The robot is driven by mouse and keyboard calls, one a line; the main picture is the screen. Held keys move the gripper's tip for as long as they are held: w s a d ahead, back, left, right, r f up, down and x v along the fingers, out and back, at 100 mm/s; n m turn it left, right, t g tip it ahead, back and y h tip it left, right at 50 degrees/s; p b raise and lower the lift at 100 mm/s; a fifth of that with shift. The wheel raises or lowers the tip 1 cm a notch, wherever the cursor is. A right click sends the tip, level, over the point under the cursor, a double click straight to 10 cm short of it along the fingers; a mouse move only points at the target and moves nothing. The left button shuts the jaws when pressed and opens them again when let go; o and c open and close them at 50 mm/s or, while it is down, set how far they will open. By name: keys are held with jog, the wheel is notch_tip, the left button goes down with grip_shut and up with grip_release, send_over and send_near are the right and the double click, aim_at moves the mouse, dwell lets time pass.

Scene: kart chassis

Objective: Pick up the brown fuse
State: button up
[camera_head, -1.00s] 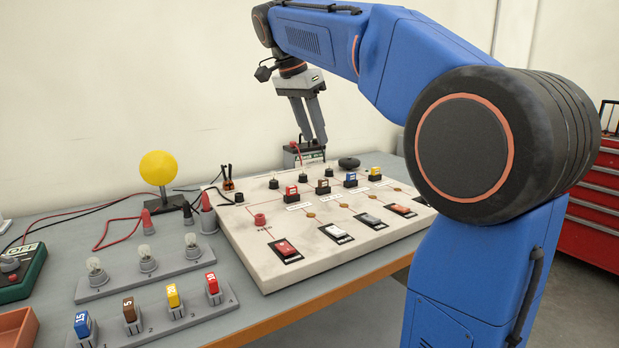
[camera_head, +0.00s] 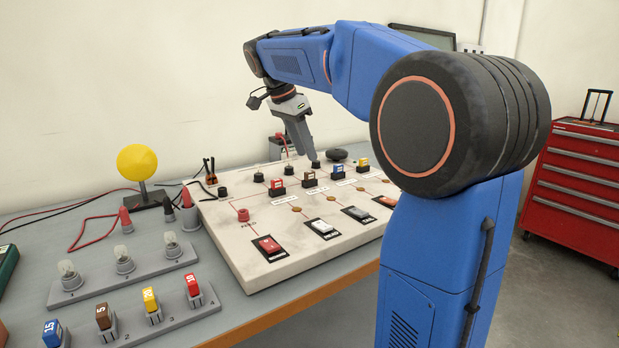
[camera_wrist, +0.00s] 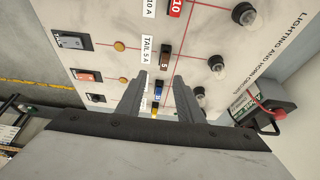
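A brown fuse (camera_head: 310,179) sits in a black holder on the white circuit board (camera_head: 232,224). It also shows in the wrist view, as a brown fuse marked 5 (camera_wrist: 165,57) beside the TAIL 5 A label. A second brown fuse (camera_head: 102,316) stands in the grey rack at the lower left, between a blue and a yellow fuse. My gripper (camera_head: 308,156) hangs above the board near its fuse row. In the wrist view my gripper (camera_wrist: 161,76) is open and empty, its fingers apart, with the board's brown fuse just beyond the fingertips.
On the board, a red fuse (camera_head: 277,187), a blue fuse (camera_head: 338,171) and a yellow fuse (camera_head: 361,165) flank the brown one closely. Bulbs, posts and switches surround them. A yellow ball on a stand (camera_head: 139,163) is at the left.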

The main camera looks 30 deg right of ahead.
aim_at(309, 172)
jog(key=shift+w+a+x, duration=0.1)
jog(key=shift+a+x, duration=0.05)
jog(key=shift+x, duration=0.9)
jog(key=shift+w+a+x, duration=0.1)
jog(key=shift+a+x, duration=0.05)
jog(key=shift+x, duration=0.9)
jog(key=shift+w+a+x, duration=0.1)
jog(key=shift+a+x, duration=0.05)
jog(key=shift+x, duration=0.9)
jog(key=shift+f, duration=0.2)
grip_shut()
